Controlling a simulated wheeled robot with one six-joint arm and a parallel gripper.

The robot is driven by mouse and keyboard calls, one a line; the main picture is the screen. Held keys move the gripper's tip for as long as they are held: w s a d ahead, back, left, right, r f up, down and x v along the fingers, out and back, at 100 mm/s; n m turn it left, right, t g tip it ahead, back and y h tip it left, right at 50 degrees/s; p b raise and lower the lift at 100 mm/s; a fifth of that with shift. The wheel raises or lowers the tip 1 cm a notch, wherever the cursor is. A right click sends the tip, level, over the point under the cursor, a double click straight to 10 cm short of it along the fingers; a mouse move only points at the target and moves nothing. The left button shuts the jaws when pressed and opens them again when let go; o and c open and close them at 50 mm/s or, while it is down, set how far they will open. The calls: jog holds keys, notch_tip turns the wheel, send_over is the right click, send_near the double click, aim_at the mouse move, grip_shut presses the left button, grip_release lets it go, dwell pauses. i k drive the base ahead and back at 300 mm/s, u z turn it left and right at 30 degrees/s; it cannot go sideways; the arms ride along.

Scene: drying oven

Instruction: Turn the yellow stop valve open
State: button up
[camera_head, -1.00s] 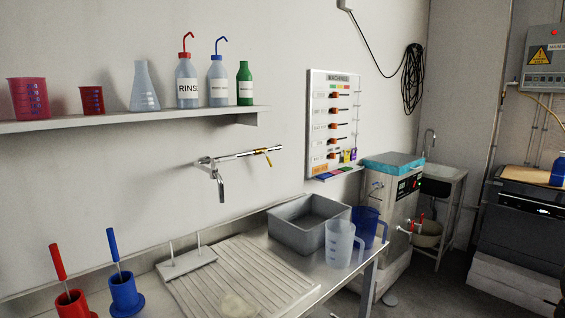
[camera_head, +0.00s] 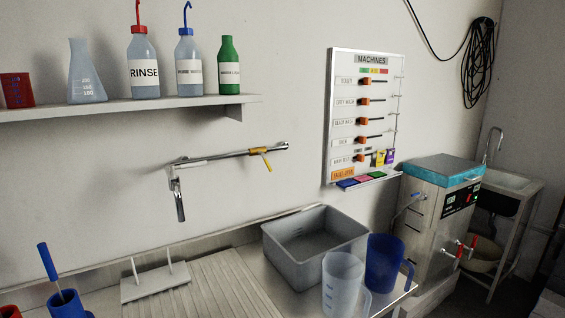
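The yellow stop valve (camera_head: 260,153) sits on the right part of a wall-mounted metal pipe (camera_head: 215,157). Its small yellow lever slants downward to the right, out from the pipe. A metal spout (camera_head: 178,200) hangs from the left end of the same pipe. My gripper is not in view, and nothing touches the valve.
Below the pipe stand a grey basin (camera_head: 315,272), a clear jug (camera_head: 342,285) and a blue jug (camera_head: 384,262) beside a ribbed drainboard (camera_head: 218,290). A shelf (camera_head: 130,106) with bottles projects above. A MACHINES board (camera_head: 366,115) hangs to the right. The wall around the valve is clear.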

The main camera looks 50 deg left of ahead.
aim_at(266, 162)
jog(key=u, duration=0.25)
jog(key=i, duration=0.6)
jog(key=u, duration=1.1)
jog(key=i, duration=0.55)
jog(key=u, duration=0.65)
